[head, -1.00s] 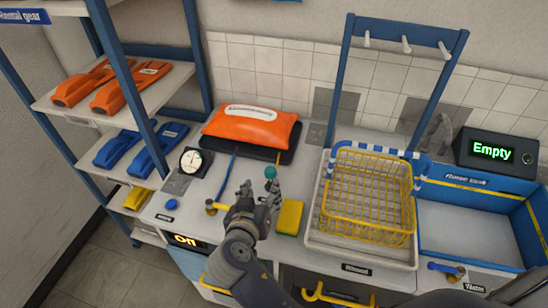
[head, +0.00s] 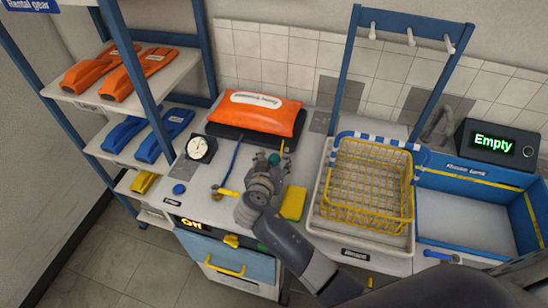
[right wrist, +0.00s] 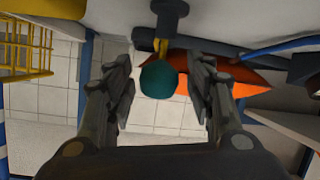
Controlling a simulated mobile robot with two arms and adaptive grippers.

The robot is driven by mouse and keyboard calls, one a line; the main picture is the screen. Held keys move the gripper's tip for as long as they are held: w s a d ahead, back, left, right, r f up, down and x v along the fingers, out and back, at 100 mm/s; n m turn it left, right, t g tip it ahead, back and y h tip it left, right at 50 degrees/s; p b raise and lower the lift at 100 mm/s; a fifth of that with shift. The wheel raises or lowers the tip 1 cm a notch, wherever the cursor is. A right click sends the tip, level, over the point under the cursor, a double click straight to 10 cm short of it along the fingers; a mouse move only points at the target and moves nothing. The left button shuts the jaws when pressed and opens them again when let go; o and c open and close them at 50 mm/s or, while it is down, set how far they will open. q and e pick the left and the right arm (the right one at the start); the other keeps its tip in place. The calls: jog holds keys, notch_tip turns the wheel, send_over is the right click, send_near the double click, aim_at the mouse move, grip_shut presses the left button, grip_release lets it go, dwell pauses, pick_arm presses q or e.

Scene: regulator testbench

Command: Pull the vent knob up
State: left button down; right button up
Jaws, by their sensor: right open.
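The vent knob appears to be the teal ball (head: 274,159) on the bench in front of the orange bag. In the right wrist view the ball (right wrist: 158,79) sits between my two fingers with a gap on each side, attached to a dark fitting with a yellow stem. My right gripper (head: 270,163) is open, with its fingertips at the ball. In the head view the gripper partly hides the ball and its base. My left gripper is not in view.
An orange bag (head: 262,116) lies on a black pad behind the knob. A gauge (head: 201,148) and yellow lever (head: 228,192) are left, a yellow sponge (head: 293,204) and yellow wire basket (head: 373,185) right. A blue-walled tank (head: 465,215) stands farther right.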

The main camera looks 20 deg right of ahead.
aim_at(274, 156)
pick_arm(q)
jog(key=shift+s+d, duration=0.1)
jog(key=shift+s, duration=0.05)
